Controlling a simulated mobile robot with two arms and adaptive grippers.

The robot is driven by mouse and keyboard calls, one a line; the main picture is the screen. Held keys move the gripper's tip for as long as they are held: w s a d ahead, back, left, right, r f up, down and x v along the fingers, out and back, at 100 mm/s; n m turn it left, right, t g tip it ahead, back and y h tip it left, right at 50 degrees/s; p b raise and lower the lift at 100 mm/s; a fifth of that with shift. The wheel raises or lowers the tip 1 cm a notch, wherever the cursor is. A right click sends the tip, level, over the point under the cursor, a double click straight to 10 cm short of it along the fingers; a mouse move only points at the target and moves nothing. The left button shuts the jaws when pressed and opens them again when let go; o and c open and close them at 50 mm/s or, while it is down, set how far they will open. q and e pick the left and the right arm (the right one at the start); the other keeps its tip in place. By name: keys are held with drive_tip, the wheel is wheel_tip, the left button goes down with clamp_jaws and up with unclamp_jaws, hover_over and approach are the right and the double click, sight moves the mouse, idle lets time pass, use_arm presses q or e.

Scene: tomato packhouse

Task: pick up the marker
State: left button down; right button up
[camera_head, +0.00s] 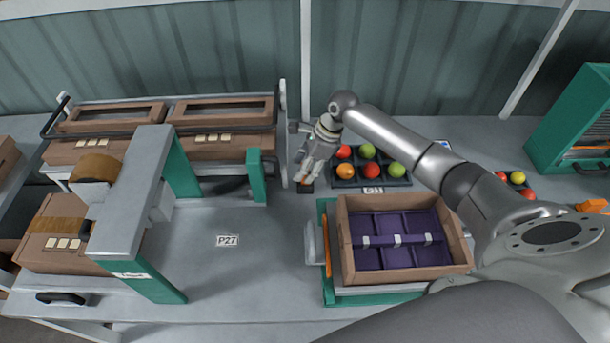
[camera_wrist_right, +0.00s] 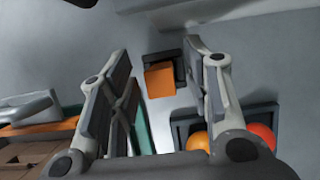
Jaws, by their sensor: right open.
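An orange, square-ended piece (camera_wrist_right: 160,82), which appears to be the marker, sits in a small dark holder (camera_wrist_right: 165,58) on the grey bench in the wrist view. In the head view the holder (camera_head: 305,188) shows just below my right gripper (camera_head: 303,176), and the orange end is mostly hidden by the fingers. My right gripper points down with its fingers apart. In the wrist view the orange piece lies between the two fingers, nearer the right one, and no finger visibly touches it. My left gripper is not in view.
A dark tray (camera_head: 398,182) of tomatoes lies just right of the gripper. A wooden crate (camera_head: 343,245) with purple dividers stands in front, with an orange-edged part (camera_head: 326,240) beside it. A white upright post (camera_head: 284,135) stands close left. The bench (camera_head: 215,270) is clear around label P27.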

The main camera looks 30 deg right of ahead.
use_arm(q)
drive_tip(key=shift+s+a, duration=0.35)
use_arm(e)
clamp_jaws()
drive_tip(key=shift+r, duration=0.1)
